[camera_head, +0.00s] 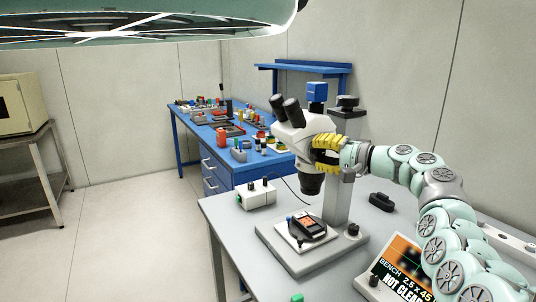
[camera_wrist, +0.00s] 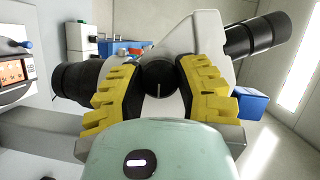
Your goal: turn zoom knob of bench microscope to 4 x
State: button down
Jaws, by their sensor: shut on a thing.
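The bench microscope (camera_head: 311,127) stands on the grey table, with a white head, two dark eyepieces and a dark lower lens. Its zoom knob (camera_wrist: 160,83) is a dark round knob with a light pointer line, on the side of the head. My gripper (camera_wrist: 159,88), with yellow stepped fingers, is shut on the knob, one finger on each side of it. In the head view my gripper (camera_head: 327,155) reaches the microscope's side from the right and hides the knob.
On the microscope base, a white stage carries a dark device (camera_head: 307,228). A white box (camera_head: 257,195) and a black object (camera_head: 381,201) lie on the grey table (camera_head: 228,221). A blue bench (camera_head: 235,176) with many small parts stands behind. Open floor lies at left.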

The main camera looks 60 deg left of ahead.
jog(key=m, duration=0.2)
jog(key=m+y+b, duration=0.1)
jog(key=m, duration=0.1)
jog(key=shift+f+g+y, duration=0.15)
jog(key=shift+g+y, duration=0.15)
jog(key=shift+g, duration=0.1)
jog(key=m+y, duration=0.1)
jog(key=m, duration=0.1)
jog(key=m+y, duration=0.1)
jog(key=m, duration=0.2)
jog(key=shift+s+t, duration=0.1)
jog(key=shift+t, duration=0.2)
jog(key=m+t+y, duration=0.1)
jog(key=m, duration=0.3)
jog(key=shift+r, duration=0.2)
jog(key=shift+m+t+y+p, duration=0.5)
jog(key=shift+m+t, duration=0.25)
jog(key=shift+m, duration=0.9)
jog(key=shift+m+t+y+p, duration=0.45)
jog(key=shift+m+t, duration=0.3)
jog(key=shift+m, duration=0.9)
jog(key=c, duration=0.6)
grip_release()
jog(key=shift+f+m, duration=0.1)
jog(key=shift+m, duration=0.2)
